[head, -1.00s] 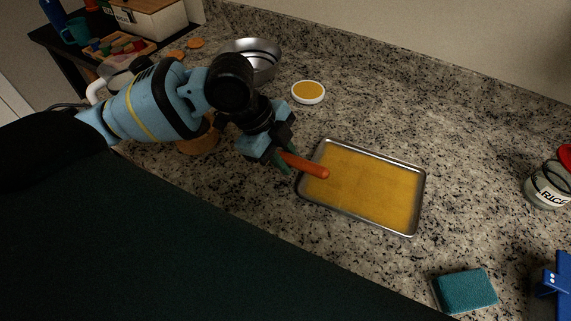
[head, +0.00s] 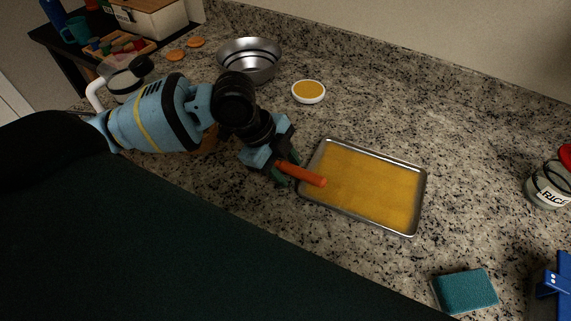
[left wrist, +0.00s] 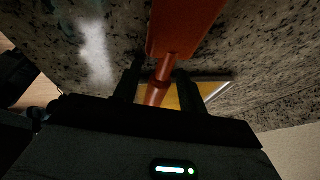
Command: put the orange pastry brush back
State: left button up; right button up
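The orange pastry brush (head: 308,178) is in my left gripper (head: 279,166), with one orange end reaching over the left edge of the metal tray (head: 421,205). In the left wrist view the brush (left wrist: 185,22) passes between the two dark fingers of the gripper (left wrist: 160,88), which are closed about its narrow part. The wide orange part is nearest the camera. Whether the brush touches the tray cannot be told. My right gripper is not in view.
A steel bowl (head: 245,72) and a small white dish (head: 308,98) stand behind the tray. A wooden thing (head: 209,142) is partly hidden behind my arm. A teal sponge (head: 466,291), a rice jar (head: 548,186) and a blue object (head: 552,284) are at right. Counter between is clear.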

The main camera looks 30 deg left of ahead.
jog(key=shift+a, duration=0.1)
pick_arm(q)
jog(key=shift+s+a+r, duration=0.1)
jog(key=shift+r, duration=0.25)
jog(key=v, duration=1.1)
jog(key=shift+r+p, duration=0.25)
jog(key=shift+p, duration=0.15)
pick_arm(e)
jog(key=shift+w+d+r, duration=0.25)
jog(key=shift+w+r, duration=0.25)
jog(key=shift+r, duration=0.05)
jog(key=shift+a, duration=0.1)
